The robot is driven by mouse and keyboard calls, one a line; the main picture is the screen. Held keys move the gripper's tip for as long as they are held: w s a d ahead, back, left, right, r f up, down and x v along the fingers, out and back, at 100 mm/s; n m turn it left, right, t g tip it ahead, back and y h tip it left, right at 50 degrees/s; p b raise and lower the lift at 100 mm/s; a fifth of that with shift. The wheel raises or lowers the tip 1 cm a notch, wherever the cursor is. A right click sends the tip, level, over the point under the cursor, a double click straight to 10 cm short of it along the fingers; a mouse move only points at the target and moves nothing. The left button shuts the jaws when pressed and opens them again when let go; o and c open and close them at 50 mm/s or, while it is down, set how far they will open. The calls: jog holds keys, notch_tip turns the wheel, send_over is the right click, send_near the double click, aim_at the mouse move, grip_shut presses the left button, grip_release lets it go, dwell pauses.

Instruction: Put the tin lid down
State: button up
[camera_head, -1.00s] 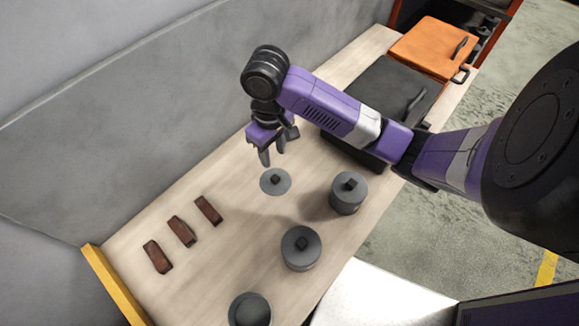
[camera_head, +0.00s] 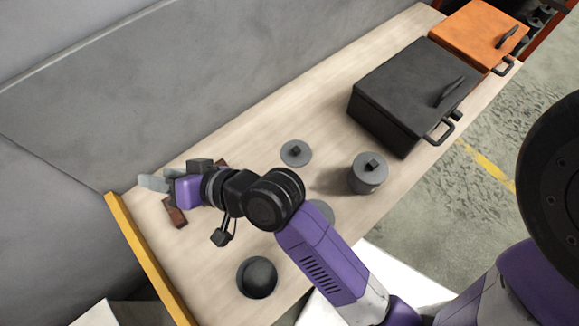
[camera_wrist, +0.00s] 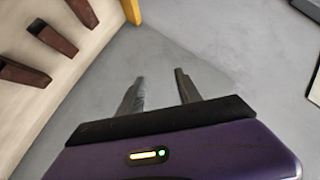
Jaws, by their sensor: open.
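A flat grey tin lid (camera_head: 296,153) with a dark square knob lies on the light wooden table (camera_head: 310,95), away from my gripper. A grey tin with a knobbed lid on it (camera_head: 368,173) stands to its right. An open tin (camera_head: 257,277) stands near the front. Another tin (camera_head: 321,211) is mostly hidden behind my arm. My gripper (camera_head: 152,183) is open and empty at the table's left end, over the brown blocks. In the wrist view, its two fingers (camera_wrist: 159,78) stand apart with only grey surface behind them.
Several dark brown blocks (camera_wrist: 52,38) lie near the gripper; one (camera_head: 174,213) shows partly below it. A yellow strip (camera_head: 150,262) edges the table's left end. A black case (camera_head: 405,85) and an orange case (camera_head: 475,35) stand at the right. A grey wall runs behind.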

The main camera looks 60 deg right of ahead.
jog(key=s+d+f+h, duration=0.2)
jog(key=s, duration=0.7)
jog(key=s+d+f+h, duration=0.2)
jog(key=s+f, duration=0.1)
jog(key=s, duration=0.7)
jog(key=s+d+r+n, duration=0.3)
jog(key=s, duration=0.2)
jog(key=s+d+r+n+t, duration=0.1)
jog(key=s+d+r+n, duration=0.2)
jog(key=s, duration=0.3)
jog(key=shift+d, duration=0.6)
jog(key=shift+s, duration=0.1)
